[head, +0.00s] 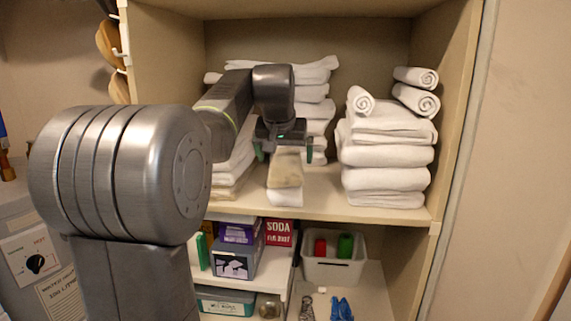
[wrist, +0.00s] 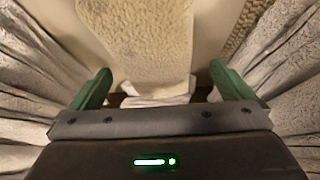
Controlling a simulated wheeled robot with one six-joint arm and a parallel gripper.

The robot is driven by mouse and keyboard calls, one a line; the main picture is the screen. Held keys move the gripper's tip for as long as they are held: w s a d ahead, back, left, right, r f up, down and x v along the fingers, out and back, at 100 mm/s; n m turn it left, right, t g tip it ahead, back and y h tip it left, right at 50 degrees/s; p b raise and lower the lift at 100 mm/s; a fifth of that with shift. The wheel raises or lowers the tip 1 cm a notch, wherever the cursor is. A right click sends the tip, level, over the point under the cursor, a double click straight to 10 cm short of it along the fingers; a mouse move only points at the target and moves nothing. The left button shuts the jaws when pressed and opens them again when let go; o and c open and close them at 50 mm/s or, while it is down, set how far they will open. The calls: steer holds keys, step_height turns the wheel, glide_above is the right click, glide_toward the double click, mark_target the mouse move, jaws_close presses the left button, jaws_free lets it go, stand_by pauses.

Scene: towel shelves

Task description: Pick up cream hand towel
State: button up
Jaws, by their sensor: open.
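The cream hand towel (head: 286,172) lies on the middle shelf board, between white towel stacks. In the head view my gripper (head: 285,152) hides part of it from above. It also shows in the wrist view (wrist: 140,40), with a nubbly cream surface running between and beyond the fingers. My gripper (wrist: 160,76) is open, its two green fingers apart on either side of the towel's line. Nothing is held. A white folded piece (head: 285,197) shows at the towel's front end, by the shelf edge. Whether the fingers touch the towel cannot be told.
White towels are stacked to the left (head: 234,166) and behind; grey-white folds flank both fingers closely in the wrist view. A taller stack (head: 385,155) with rolled towels stands at the right. Boxes (head: 239,258) and a white bin (head: 333,270) sit below the shelf board (head: 325,196).

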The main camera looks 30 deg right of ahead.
steer(key=shift+x, duration=1.35)
steer(key=c, duration=0.7)
steer(key=shift+r, duration=0.1)
